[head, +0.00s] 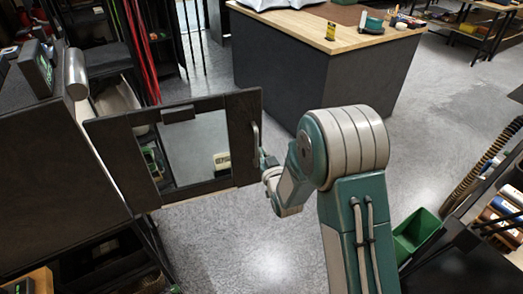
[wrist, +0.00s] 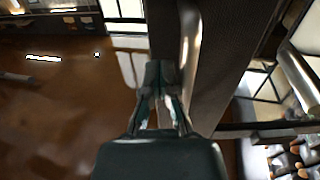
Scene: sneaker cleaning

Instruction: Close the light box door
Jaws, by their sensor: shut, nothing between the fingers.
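The light box (head: 35,165) is a dark cabinet at the left of the head view. Its door (head: 128,160), a dark framed panel with a window (head: 195,148), stands swung open. A curved handle (head: 254,145) is near the door's right edge. My gripper (head: 263,160) is beside the handle, at the door's free edge; its fingers are small there. In the wrist view my gripper (wrist: 163,72) is shut and empty, next to the dark door panel (wrist: 215,45). I cannot tell whether the fingers touch the handle or door.
A wooden-topped workbench (head: 318,30) with items on it stands behind. A green bin (head: 415,235) and shelves with rolls (head: 500,205) are at the right. Red straps (head: 143,50) hang behind the door. The grey floor (head: 240,245) between is open.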

